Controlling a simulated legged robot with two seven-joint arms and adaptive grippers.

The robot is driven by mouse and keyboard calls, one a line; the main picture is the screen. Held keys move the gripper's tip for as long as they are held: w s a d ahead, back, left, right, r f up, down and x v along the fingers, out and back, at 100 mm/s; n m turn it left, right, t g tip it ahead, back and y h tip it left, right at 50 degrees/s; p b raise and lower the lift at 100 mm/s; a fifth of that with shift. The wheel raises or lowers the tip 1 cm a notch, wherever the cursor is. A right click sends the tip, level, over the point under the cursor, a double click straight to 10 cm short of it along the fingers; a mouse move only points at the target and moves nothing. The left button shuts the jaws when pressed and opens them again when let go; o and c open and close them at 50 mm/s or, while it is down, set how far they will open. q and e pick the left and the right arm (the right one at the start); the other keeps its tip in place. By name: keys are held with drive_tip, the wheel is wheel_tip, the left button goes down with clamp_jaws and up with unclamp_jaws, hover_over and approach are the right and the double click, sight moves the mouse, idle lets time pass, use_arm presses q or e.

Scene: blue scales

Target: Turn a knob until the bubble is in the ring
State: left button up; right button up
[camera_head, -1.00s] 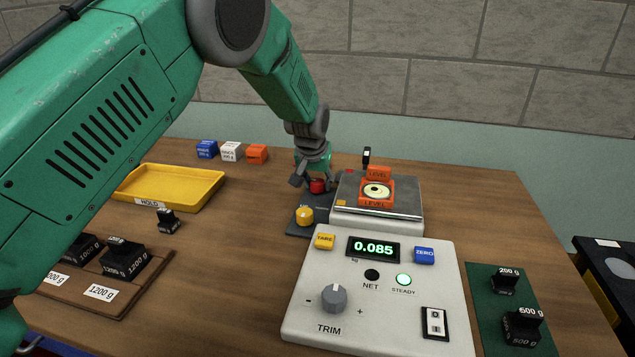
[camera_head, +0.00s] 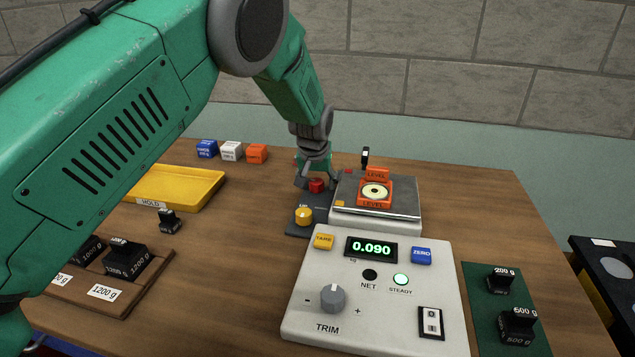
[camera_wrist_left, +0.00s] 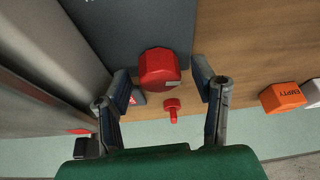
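The red knob (camera_head: 316,186) stands at the back of a dark plate left of the scale. In the left wrist view the red knob (camera_wrist_left: 160,70) lies between the finger pads of my left gripper (camera_wrist_left: 165,92), with gaps on both sides. My left gripper (camera_head: 314,180) is open around it, pointing down. A yellow knob (camera_head: 304,216) is at the front of the same plate. The orange level (camera_head: 376,204) with its round pale vial (camera_head: 375,191) sits on the scale pan (camera_head: 404,208). The bubble is too small to place against the ring. My right gripper is not in view.
The grey console (camera_head: 385,325) shows 0.090, with a trim knob (camera_head: 332,298). A yellow tray (camera_head: 170,190), black weights (camera_head: 128,258) and small blue, white and orange blocks (camera_head: 257,154) stand left. A green mat (camera_head: 482,310) with weights lies right.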

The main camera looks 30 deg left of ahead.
use_arm(q)
drive_tip(key=v, duration=1.1)
drive_tip(key=shift+s+r, duration=0.2)
drive_tip(key=shift+r, duration=0.15)
